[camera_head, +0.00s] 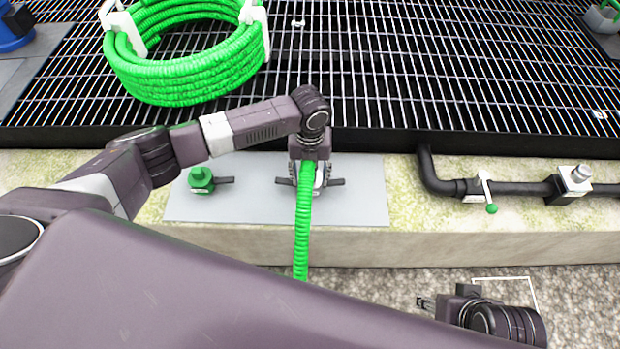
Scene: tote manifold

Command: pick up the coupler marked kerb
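My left gripper (314,172) points down over a grey plate (375,205) on the pale stone ledge. It is at a coupler with dark side levers (337,182), at the top end of a green ribbed hose (301,235). The gripper body and hose hide most of the coupler and the fingertips, so I cannot tell whether the fingers grip it. No "kerb" marking is readable. A green fitting (201,180) with a dark handle stands on the plate to the left. My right gripper (426,304) is low over the gravel at lower right, apart from these things; its finger opening is unclear.
A coiled green hose (185,82) in white holders lies on the black grating (430,60) behind. A dark pipe (525,189) with a green-tipped valve lever (488,195) runs along the ledge at right. A blue object (12,28) stands at far left.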

